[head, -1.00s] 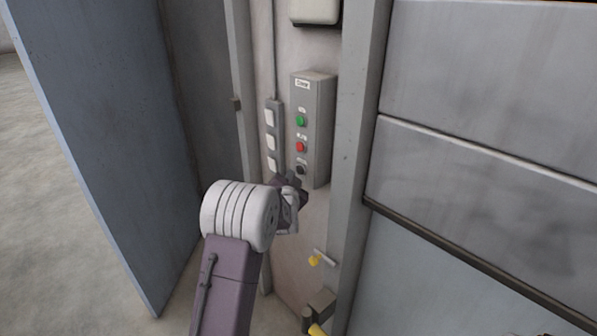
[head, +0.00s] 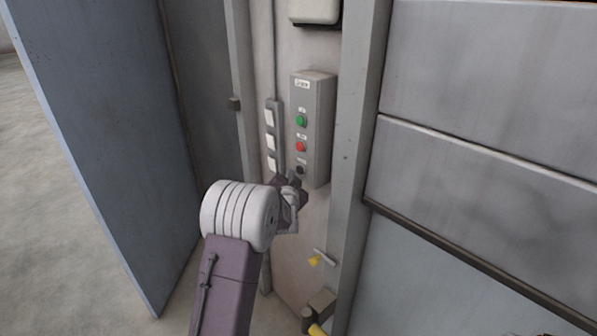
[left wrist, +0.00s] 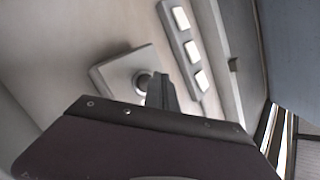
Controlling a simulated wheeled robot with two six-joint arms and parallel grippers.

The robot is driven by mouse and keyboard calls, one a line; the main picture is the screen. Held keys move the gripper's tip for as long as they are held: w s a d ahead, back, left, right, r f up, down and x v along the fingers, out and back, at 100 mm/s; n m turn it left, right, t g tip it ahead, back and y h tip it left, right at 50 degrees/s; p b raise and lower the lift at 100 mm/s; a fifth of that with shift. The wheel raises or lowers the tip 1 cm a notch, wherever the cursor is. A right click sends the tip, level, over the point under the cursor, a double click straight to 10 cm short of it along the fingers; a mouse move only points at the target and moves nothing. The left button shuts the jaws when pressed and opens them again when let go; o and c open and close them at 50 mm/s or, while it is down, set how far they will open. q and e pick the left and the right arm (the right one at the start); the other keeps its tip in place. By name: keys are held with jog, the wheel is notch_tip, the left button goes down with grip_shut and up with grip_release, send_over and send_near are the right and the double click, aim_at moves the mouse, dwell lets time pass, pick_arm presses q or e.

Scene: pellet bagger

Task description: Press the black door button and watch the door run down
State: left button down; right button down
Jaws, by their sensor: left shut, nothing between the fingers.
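The grey control box (head: 312,128) hangs on the wall left of the door post, with a green button (head: 300,121), a red button (head: 300,147) and the black door button (head: 300,169) at the bottom. My left gripper (head: 293,179) is shut and empty, its tips right at or just below the black button. In the left wrist view the closed fingers (left wrist: 160,92) overlap the edge of a round button (left wrist: 142,82) on the box; I cannot tell whether they touch it. The grey panelled door (head: 480,165) is partly down, its dark lower edge slanting across the right. My right gripper is out of view.
A strip of white switches (head: 270,141) is beside the box. A blue-grey door leaf (head: 90,110) stands open at left. The door post (head: 362,130) is close on the right. A yellow-handled valve (head: 314,260) sits below on the wall.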

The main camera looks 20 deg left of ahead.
pick_arm(q)
jog(key=shift+w, duration=0.15)
dwell(0.3)
jog(key=shift+w+d, duration=0.2)
jog(key=shift+w, duration=0.1)
